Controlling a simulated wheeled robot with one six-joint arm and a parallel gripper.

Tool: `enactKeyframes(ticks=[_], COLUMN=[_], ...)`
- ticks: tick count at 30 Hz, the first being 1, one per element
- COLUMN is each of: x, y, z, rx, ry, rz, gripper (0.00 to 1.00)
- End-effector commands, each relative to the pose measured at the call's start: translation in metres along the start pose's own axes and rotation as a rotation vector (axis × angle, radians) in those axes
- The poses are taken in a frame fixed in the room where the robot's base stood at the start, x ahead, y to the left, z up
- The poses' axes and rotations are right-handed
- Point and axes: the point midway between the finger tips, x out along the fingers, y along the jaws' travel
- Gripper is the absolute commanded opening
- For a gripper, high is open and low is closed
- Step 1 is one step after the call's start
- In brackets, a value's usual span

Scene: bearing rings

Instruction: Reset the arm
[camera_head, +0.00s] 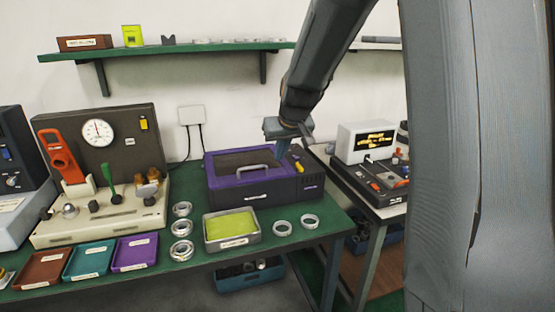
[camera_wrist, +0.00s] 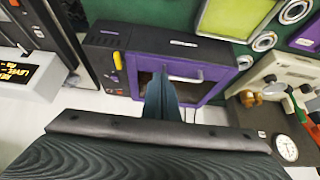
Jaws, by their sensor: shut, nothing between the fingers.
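My gripper (camera_head: 283,152) hangs from my arm just above the back right of a purple and black box (camera_head: 252,198) with a grey handle. In the wrist view my gripper's fingers (camera_wrist: 163,88) are together with nothing between them, in front of the purple box (camera_wrist: 206,51). Several silver bearing rings lie on the green table. Three are in a column (camera_head: 181,228) left of a metal tray, and two, a left one (camera_head: 282,228) and a right one (camera_head: 310,221), lie to its right.
The metal tray (camera_head: 257,238) has a yellow-green lining. Red (camera_head: 43,268), teal (camera_head: 89,260) and purple (camera_head: 135,252) trays line the table's front left. A gauge station (camera_head: 125,131) stands behind them. A wall shelf (camera_head: 180,48) is above. A second table at right holds a display unit (camera_head: 367,142).

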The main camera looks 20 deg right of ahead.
Motion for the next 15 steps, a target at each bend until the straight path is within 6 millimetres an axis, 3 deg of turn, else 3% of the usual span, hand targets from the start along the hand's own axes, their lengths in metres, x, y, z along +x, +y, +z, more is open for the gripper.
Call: enactKeyframes(ticks=[9,11,14,15], x=[-0.010,-0.011,-0.015,-0.017], y=[-0.002,-0.007,-0.019,-0.025], z=[0.010,0.025,0.069,0.092], rx=[0.000,-0.001,-0.001,0.000], ry=[-0.012,-0.037,-0.109,-0.147], rz=[-0.002,-0.005,-0.014,-0.018], gripper=[0.00,0.00,0.00,0.00])
